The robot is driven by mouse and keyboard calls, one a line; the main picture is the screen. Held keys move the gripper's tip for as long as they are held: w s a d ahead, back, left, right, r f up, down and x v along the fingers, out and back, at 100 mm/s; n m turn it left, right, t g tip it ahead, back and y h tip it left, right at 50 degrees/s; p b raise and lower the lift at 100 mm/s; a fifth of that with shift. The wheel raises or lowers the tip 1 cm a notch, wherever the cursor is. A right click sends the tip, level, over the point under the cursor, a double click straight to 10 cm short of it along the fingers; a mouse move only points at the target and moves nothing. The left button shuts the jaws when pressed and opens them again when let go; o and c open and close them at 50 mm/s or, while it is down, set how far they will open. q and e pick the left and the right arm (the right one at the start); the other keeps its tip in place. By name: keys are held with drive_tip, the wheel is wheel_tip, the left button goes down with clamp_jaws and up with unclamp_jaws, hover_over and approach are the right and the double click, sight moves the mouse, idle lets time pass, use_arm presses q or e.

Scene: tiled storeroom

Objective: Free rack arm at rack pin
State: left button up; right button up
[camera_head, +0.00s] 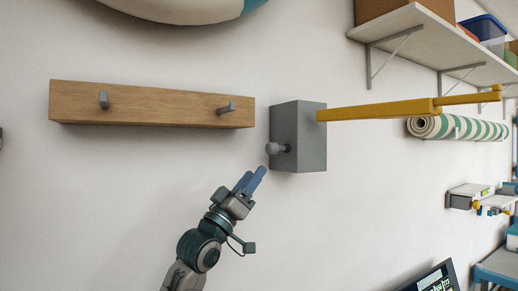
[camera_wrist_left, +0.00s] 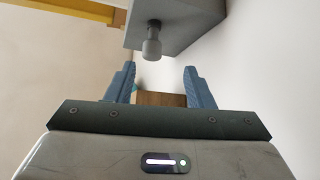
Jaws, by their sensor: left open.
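The rack pin (camera_head: 276,148) is a grey knob sticking out of the left side of a grey wall block (camera_head: 308,140). The yellow rack arm (camera_head: 380,111) reaches out from the block to the right. My left gripper (camera_head: 255,179) is just below and left of the pin, with blue fingers apart and empty. In the left wrist view the pin (camera_wrist_left: 152,42) hangs from the block (camera_wrist_left: 178,18) beyond the open fingers (camera_wrist_left: 160,82), apart from them. A bit of the yellow arm (camera_wrist_left: 85,10) shows at upper left. My right gripper does not show.
A wooden rail (camera_head: 150,104) with two grey pegs is on the wall left of the block. A rolled green-striped mat (camera_head: 460,128) lies beneath the yellow arm. A shelf (camera_head: 430,40) with boxes is at upper right. The wall below the rail is bare.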

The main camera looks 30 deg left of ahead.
sight(276, 145)
use_arm(q)
drive_tip(key=shift+h, duration=0.3)
drive_tip(key=w+d+r+p, duration=0.1)
drive_tip(key=w+r+p, duration=0.1)
drive_tip(key=r, duration=0.1)
drive_tip(key=d+r+p, duration=0.1)
drive_tip(key=r, duration=0.1)
drive_tip(key=shift+w+d+r, duration=0.2)
drive_tip(key=shift+w+d, duration=0.15)
drive_tip(key=shift+w, duration=0.05)
drive_tip(key=w+r+p, duration=0.1)
drive_tip(key=w, duration=0.1)
drive_tip(key=w+r+p, duration=0.1)
drive_tip(key=w, duration=0.1)
drive_tip(key=shift+a+r+p, duration=0.1)
drive_tip(key=shift+r+p, duration=0.1)
drive_tip(key=shift+p, duration=0.1)
drive_tip(key=shift+w+d+r, duration=0.1)
drive_tip(key=shift+w+d, duration=0.05)
drive_tip(key=shift+d, duration=0.05)
drive_tip(key=shift+d+r, duration=0.1)
drive_tip(key=shift+d, duration=0.05)
drive_tip(key=shift+c, duration=0.7)
clamp_jaws()
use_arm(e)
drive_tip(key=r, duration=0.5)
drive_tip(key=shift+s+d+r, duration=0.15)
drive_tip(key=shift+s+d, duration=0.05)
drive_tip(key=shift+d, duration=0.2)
